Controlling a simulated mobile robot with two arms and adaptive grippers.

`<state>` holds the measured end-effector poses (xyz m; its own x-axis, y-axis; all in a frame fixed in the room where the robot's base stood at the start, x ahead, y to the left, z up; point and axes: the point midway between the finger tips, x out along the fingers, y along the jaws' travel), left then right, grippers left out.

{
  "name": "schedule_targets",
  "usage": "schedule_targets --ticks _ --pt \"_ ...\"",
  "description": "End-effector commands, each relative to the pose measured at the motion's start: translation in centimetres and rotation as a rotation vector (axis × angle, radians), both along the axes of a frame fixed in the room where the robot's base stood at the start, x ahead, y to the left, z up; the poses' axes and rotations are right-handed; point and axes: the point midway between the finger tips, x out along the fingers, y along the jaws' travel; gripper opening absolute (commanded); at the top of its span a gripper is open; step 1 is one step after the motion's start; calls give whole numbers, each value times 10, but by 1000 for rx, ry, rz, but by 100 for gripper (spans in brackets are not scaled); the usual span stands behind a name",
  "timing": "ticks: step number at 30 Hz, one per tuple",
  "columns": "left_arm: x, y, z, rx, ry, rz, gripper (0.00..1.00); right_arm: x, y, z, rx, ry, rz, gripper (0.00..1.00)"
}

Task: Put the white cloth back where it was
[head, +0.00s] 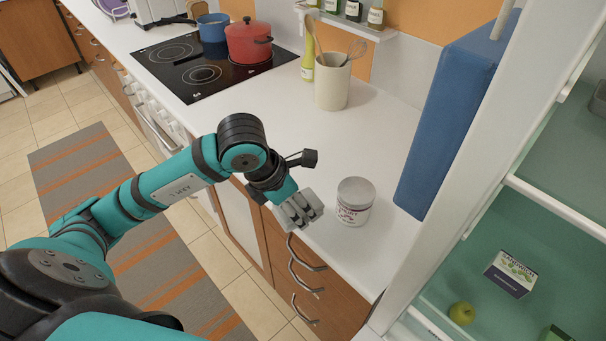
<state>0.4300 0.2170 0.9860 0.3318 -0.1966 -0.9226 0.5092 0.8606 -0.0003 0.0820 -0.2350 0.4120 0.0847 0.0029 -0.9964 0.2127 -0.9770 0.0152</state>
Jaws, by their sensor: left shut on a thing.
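I cannot make out a white cloth in the head view. My left gripper (304,213) is over the front edge of the white counter, just left of a white jar with a grey lid (355,202). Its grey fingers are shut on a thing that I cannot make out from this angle. The jar stands upright on the counter, and a small gap seems to separate it from the fingers. My right gripper is out of view.
Drawers with curved handles (305,254) are below the gripper. A utensil crock (333,82), a black hob (205,68) and a red pot (249,42) are farther back. An open fridge (545,195) stands right, with a blue panel (455,115) beside it. The middle counter is clear.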

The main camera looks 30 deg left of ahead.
Motion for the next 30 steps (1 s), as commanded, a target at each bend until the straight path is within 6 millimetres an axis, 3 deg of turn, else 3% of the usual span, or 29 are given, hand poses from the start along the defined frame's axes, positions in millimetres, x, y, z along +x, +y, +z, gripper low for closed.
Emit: schedule_targets --ticks 3,8,21,25,30 --pt "3 5 0 -1 -2 131 30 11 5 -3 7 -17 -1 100" --pt "13 12 1 -2 2 207 30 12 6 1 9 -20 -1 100" --pt "117 53 -7 -3 4 209 30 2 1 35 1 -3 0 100" --pt "140 61 -10 -3 4 207 30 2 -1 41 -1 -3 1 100" --pt "152 67 -14 -1 3 204 30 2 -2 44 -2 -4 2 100"
